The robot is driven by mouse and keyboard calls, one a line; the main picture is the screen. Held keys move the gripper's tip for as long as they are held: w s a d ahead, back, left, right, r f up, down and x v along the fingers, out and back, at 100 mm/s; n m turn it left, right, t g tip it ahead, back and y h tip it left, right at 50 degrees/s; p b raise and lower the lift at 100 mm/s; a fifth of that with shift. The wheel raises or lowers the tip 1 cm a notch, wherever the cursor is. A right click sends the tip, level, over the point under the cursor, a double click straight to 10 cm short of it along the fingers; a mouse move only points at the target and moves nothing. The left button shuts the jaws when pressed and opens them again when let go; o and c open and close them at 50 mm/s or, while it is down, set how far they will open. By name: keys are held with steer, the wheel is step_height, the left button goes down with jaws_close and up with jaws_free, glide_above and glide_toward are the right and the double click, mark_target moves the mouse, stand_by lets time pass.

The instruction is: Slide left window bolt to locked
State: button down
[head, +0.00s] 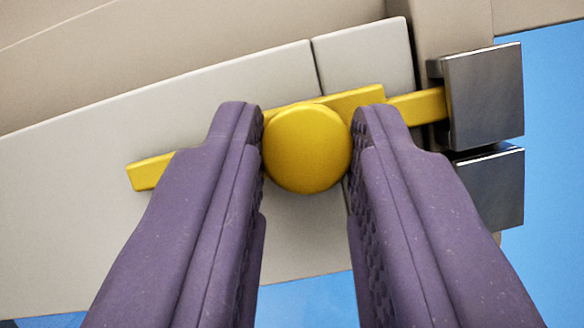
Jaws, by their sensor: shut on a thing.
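The yellow window bolt (418,106) lies across a pale plate (230,90), tilted up to the right in the head view. Its round yellow knob (307,148) sits between the two purple fingers of my gripper (307,145), which are shut on it from both sides. The bolt's right end reaches the upper of two dark metal blocks (485,95) and goes in at its left edge. How far it goes in is hidden. The bolt's left end (150,172) shows past the left finger. My fingers hide parts of the bar.
A second metal block (490,187) sits just below the first, with a narrow gap between them. A beige frame (450,25) runs behind the blocks. Blue shows at the right (550,180) and below the plate.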

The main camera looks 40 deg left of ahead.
steer(key=shift+w+d, duration=0.15)
steer(key=shift+d, duration=0.1)
steer(key=shift+s+a, duration=0.2)
steer(key=shift+a, duration=0.05)
steer(key=c, duration=1)
jaws_free()
steer(key=shift+w+d, duration=0.15)
steer(key=shift+d, duration=0.05)
steer(key=shift+c, duration=0.2)
steer(key=shift+o, duration=0.8)
steer(key=shift+w+d, duration=0.1)
steer(key=shift+d, duration=0.1)
steer(key=shift+s+a, duration=0.2)
steer(key=shift+a, duration=0.05)
steer(key=b+v, duration=0.3)
steer(key=v, duration=0.4)
steer(key=shift+s+d+f, duration=0.15)
steer(key=shift+s+d, duration=0.1)
